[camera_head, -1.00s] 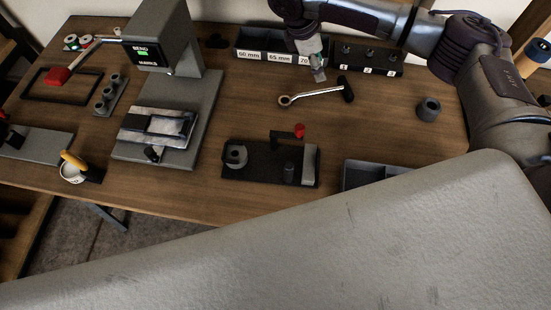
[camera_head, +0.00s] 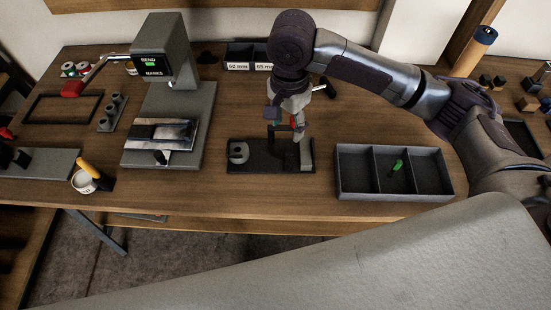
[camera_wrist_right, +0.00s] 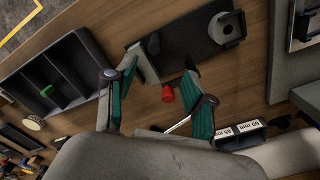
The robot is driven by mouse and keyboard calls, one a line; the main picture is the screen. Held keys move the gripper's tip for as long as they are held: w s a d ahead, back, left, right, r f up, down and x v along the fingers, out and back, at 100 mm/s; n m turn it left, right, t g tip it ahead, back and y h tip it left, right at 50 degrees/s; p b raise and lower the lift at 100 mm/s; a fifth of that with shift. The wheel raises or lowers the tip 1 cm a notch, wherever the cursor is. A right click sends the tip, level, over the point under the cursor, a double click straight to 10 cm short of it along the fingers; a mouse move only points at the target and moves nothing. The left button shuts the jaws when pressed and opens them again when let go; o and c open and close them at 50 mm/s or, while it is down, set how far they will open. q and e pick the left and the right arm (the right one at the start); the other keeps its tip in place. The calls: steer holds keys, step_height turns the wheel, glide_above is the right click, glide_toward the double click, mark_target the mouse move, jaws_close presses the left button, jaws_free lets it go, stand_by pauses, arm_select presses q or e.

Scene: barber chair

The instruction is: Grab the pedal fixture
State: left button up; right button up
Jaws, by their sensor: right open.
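The pedal fixture (camera_head: 262,166) is a dark flat plate on the wooden bench, with a round grey piece at its left end and a light grey block at its right end. My right gripper (camera_head: 285,132) points down over its right part, and its fingers partly hide the fixture there. In the right wrist view the fixture's plate (camera_wrist_right: 188,45) lies beyond the open fingers (camera_wrist_right: 160,78). A red knob (camera_wrist_right: 168,93) shows between the fingers. Nothing is visibly held. My left gripper is not in view.
A grey compartment tray (camera_head: 390,192) with a green piece (camera_head: 397,166) stands right of the fixture. A grey press (camera_head: 166,60) stands to the left, with a mug (camera_head: 84,181) near the front edge. Labelled bins (camera_head: 240,58) are behind. A large grey surface (camera_head: 350,270) fills the foreground.

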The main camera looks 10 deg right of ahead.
mark_target(288, 158)
steer(key=shift+s+f, duration=0.1)
steer(key=shift+f, duration=0.2)
step_height(288, 158, down, 8)
steer(key=shift+r, duration=0.1)
steer(key=shift+s+d+f+p, duration=0.1)
steer(key=shift+d+f+p, duration=0.1)
steer(key=shift+f, duration=1.2)
steer(key=shift+s+d+f+p, duration=0.1)
steer(key=shift+d+f+p, duration=0.1)
steer(key=shift+f, duration=1.15)
steer(key=shift+a, duration=0.1)
steer(key=shift+c, duration=0.3)
jaws_close()
steer(key=shift+r, duration=0.1)
